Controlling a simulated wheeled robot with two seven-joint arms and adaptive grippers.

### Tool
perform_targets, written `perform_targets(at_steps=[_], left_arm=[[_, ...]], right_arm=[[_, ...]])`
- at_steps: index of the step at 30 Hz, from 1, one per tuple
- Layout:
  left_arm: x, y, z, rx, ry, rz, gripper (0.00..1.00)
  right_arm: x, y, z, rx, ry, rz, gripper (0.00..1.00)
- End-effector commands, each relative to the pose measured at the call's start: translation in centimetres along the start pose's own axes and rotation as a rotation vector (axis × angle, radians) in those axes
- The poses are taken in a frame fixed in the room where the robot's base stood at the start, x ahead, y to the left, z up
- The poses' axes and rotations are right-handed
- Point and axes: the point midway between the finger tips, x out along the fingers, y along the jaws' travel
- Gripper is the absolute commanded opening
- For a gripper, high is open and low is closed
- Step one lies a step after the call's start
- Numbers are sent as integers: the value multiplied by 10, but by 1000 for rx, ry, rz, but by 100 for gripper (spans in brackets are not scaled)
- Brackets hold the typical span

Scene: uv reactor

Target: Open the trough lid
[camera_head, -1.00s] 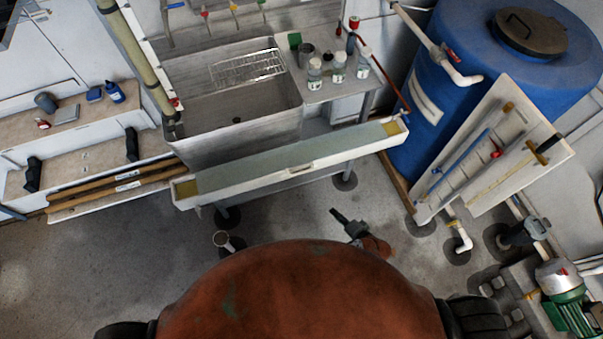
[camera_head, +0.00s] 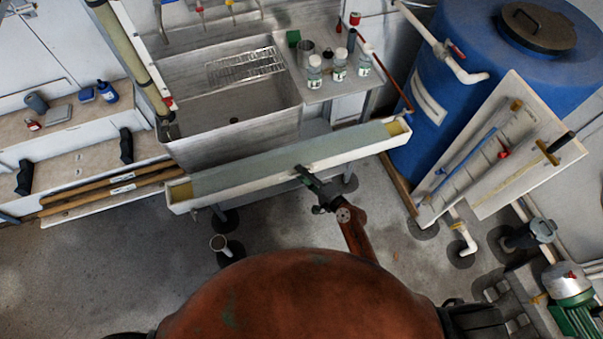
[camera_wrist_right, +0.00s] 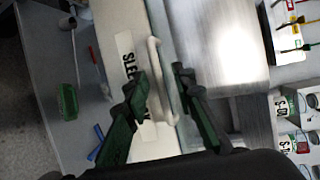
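The long trough (camera_head: 400,140) stands in front of the sink, with white walls and tan ends. Its grey-blue lid (camera_head: 245,172) lies flat along the top, closed. In the right wrist view, the white bar handle (camera_wrist_right: 155,55) stands beside a lettered label, partly cut off by my fingers. My right gripper (camera_head: 304,172) is at the trough's front edge and covers the handle in the head view. In the right wrist view its green fingers (camera_wrist_right: 160,73) are apart, one on each side of the handle. I cannot tell whether they touch it. My left gripper is not in view.
A steel sink (camera_head: 235,105) is behind the trough, with several bottles (camera_head: 339,70) on its right ledge. A blue tank (camera_head: 440,100) and a leaning white board (camera_head: 500,150) stand at the right. The floor at front left is clear.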

Motion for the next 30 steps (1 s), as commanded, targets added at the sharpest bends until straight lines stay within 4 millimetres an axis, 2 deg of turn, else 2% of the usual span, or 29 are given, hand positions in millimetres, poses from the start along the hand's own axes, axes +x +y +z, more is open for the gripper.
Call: perform_targets(at_steps=[9,20,30], left_arm=[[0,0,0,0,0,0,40],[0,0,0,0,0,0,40],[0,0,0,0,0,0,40]], right_arm=[[4,0,0,-1,0,0,24],[3,0,0,-1,0,1,0],[3,1,0,-1,1,2,0]])
